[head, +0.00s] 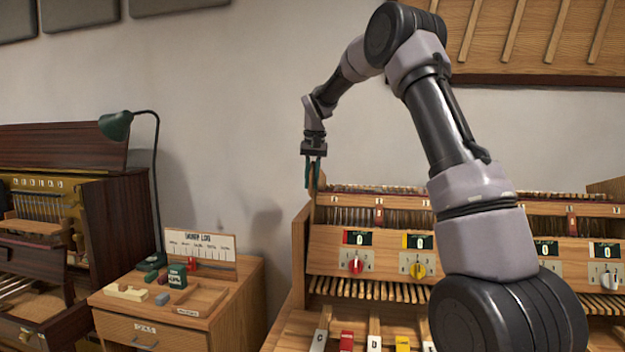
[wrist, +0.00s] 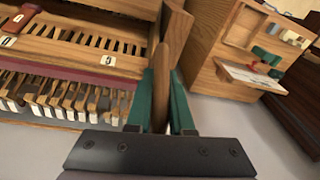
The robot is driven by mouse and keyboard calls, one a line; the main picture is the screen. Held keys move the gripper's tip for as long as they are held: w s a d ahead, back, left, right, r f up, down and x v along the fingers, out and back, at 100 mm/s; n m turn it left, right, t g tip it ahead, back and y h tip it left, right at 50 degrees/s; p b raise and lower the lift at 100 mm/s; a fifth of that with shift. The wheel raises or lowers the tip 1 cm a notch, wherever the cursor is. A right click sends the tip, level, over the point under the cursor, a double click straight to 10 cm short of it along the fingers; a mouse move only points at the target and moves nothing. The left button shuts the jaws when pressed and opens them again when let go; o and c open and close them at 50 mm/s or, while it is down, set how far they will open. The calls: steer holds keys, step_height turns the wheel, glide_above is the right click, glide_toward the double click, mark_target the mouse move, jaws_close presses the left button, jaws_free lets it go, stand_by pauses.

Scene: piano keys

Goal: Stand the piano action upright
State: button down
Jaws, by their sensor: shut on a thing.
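The piano action (head: 385,250) appears to be the wide wooden unit at the right of the head view, with rows of wooden hammer parts, small number displays and coloured knobs. I cannot tell which part of it is separate. In the wrist view its rows of wooden parts (wrist: 75,100) lie at the left. My gripper (head: 314,178) is at the unit's top left corner, pointing down. Its green fingers, also in the wrist view (wrist: 160,100), are shut on a slim brown wooden piece (wrist: 160,75) beside the end panel (wrist: 176,30). Where that piece joins the unit is hidden.
A small wooden cabinet (head: 235,318) with a card, blocks and a tray stands left of the unit. A green lamp (head: 115,126) rises behind it. A dark upright piano (head: 110,230) is at far left. My arm covers part of the unit. A gap separates cabinet and unit.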

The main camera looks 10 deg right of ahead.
steer(key=s+a+f+t+h, duration=0.1)
steer(key=s+a+f+t, duration=0.1)
steer(key=s+f+t, duration=0.1)
steer(key=shift+s+a+f+t+h, duration=0.2)
steer(key=shift+s+f+t+h, duration=0.3)
steer(key=shift+s, duration=0.85)
steer(key=shift+s+f, duration=0.1)
steer(key=shift+f, duration=0.15)
steer(key=c, duration=0.8)
jaws_free()
steer(key=shift+r, duration=0.1)
steer(key=v, duration=1)
steer(key=shift+s+r, duration=0.1)
steer(key=shift+r, duration=0.25)
